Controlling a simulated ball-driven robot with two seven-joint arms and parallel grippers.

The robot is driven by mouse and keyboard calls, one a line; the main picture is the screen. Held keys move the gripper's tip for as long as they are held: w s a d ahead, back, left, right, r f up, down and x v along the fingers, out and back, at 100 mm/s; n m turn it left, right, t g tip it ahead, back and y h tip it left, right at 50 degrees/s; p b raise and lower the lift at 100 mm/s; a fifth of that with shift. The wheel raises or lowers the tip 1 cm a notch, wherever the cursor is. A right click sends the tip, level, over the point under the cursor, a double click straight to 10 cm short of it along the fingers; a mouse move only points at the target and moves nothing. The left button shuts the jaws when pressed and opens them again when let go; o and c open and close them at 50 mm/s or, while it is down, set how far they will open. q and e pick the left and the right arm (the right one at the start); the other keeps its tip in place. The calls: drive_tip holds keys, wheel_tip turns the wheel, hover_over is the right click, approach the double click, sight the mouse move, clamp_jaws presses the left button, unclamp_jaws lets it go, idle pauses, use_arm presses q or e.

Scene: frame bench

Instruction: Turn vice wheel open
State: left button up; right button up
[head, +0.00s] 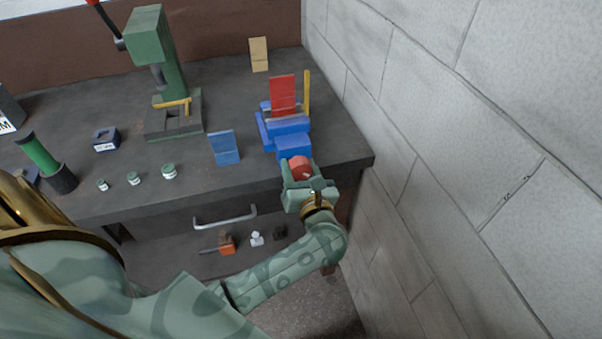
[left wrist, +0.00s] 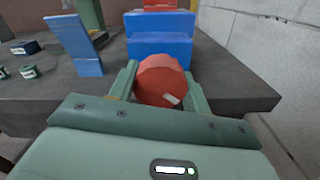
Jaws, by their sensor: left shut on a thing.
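The blue vice (head: 287,130) stands at the right front corner of the bench; its blue body also fills the upper middle of the left wrist view (left wrist: 160,45). The red vice wheel (head: 300,165) is at its front, facing me. My left gripper (head: 299,172) is shut on the wheel, with one finger on each side of it; the wheel shows between the fingers in the left wrist view (left wrist: 161,80). A pale mark shows low on the wheel's face. A red plate (head: 283,94) and a yellow strip (head: 307,92) stand upright at the vice. My right gripper is not in view.
The grey block wall (head: 450,150) rises close to the right of the vice. A blue plate (head: 224,148) stands left of the vice. A green press (head: 160,60), small jars (head: 134,178) and a drawer handle (head: 225,218) are further left.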

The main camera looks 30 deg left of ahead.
use_arm(q)
drive_tip(key=shift+a+r+n+b, duration=0.1)
drive_tip(key=shift+n+b, duration=0.7)
drive_tip(key=shift+n, duration=0.2)
drive_tip(key=shift+w, duration=0.1)
drive_tip(key=shift+r, duration=0.1)
drive_tip(key=o, duration=1)
drive_tip(key=shift+a, duration=0.1)
